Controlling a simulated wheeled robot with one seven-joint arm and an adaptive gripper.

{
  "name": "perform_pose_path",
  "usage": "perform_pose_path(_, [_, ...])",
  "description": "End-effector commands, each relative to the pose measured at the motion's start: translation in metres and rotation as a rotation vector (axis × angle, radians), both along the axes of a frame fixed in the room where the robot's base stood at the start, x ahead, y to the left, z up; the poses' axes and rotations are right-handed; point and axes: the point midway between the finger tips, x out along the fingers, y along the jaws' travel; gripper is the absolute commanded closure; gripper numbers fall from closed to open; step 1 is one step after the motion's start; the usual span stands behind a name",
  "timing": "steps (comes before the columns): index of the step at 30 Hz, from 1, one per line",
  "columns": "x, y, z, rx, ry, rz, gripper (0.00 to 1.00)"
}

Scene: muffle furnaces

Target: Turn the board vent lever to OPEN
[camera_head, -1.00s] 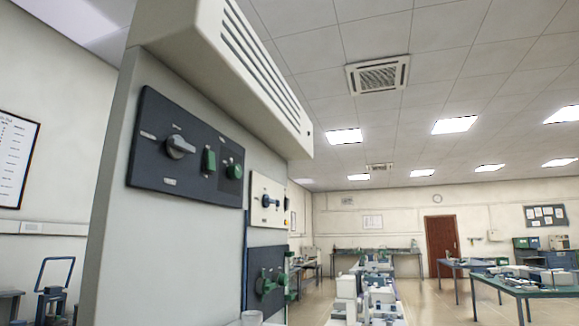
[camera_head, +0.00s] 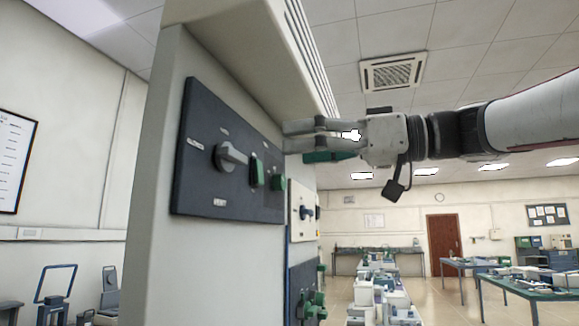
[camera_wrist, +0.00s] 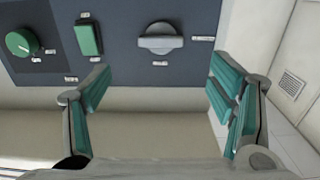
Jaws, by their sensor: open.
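A grey lever (camera_head: 232,156) on a round base sits on the dark board (camera_head: 200,190) fixed to the pale cabinet side. I take it as the vent lever; its small labels are too blurred to read. In the wrist view, the lever (camera_wrist: 160,42) has its grip bar lying crosswise, near labels at its right and below. My gripper (camera_head: 292,142) is open and empty, right of the lever in the head view. In the wrist view, my gripper's teal-padded fingers (camera_wrist: 158,85) are spread below the lever, apart from it, with the lever between their lines.
A green rocker (camera_head: 257,172) and a green knob (camera_head: 279,183) sit beside the lever on the same board. A white panel (camera_head: 303,229) with a dark lever and a lower panel with green handles are below right. A slatted hood (camera_head: 270,50) overhangs the board.

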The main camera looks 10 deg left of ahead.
Motion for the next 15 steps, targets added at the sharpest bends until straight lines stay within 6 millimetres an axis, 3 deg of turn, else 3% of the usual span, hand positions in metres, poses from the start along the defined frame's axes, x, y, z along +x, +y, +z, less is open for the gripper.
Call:
perform_pose_path(9, [0.002, 0.064, 0.002, -0.002, 0.003, 0.003, 0.23])
perform_pose_path(15, [0.005, 0.093, 0.001, -0.003, 0.003, 0.0, 0.23])
